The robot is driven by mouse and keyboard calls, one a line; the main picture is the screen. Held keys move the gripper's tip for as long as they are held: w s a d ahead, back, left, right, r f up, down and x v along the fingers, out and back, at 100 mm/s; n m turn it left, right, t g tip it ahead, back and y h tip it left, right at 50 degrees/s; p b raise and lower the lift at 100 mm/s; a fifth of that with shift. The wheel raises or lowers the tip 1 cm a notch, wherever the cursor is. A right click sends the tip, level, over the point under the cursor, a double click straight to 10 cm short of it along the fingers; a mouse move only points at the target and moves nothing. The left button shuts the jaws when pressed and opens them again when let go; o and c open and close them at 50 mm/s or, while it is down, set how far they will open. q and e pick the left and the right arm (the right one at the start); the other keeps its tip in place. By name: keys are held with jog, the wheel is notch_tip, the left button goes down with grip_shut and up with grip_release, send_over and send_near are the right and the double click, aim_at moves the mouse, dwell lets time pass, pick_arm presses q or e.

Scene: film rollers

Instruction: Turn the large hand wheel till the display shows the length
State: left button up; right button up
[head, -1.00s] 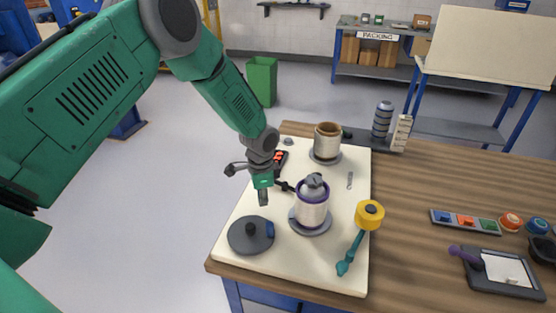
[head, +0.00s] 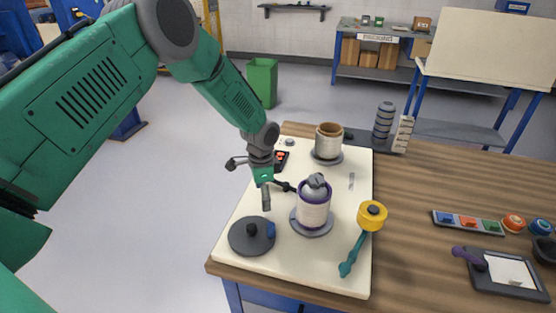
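The large hand wheel (head: 244,243) is a dark grey disc lying flat at the near left corner of the cream board. A dark knob stands on it, and a blue piece sits at its right edge. My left gripper (head: 266,199) points down just above and behind the wheel, apart from it as far as I can see. Its fingers show as one narrow grey bar, so their opening is unclear. The small black display (head: 281,158) with red marks is partly hidden behind my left gripper; its reading is too small to make out. My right gripper is not in view.
A white roll with purple rims (head: 313,210) and a brown-topped roll (head: 328,142) stand on the cream board (head: 335,270). A yellow-headed teal tool (head: 370,216) lies at its right edge. A button strip (head: 466,222) and tablet (head: 508,272) are on the wooden table.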

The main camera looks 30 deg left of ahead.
pick_arm(q)
jog(key=shift+d, duration=0.1)
dwell(0.3)
jog(key=shift+r, duration=0.1)
jog(key=shift+r, duration=0.2)
notch_tip(320, 180, up, 3)
jog(key=p, duration=0.3)
jog(key=shift+r, duration=0.15)
notch_tip(320, 180, up, 3)
jog(key=shift+r+p, duration=0.1)
jog(key=shift+p, duration=1.05)
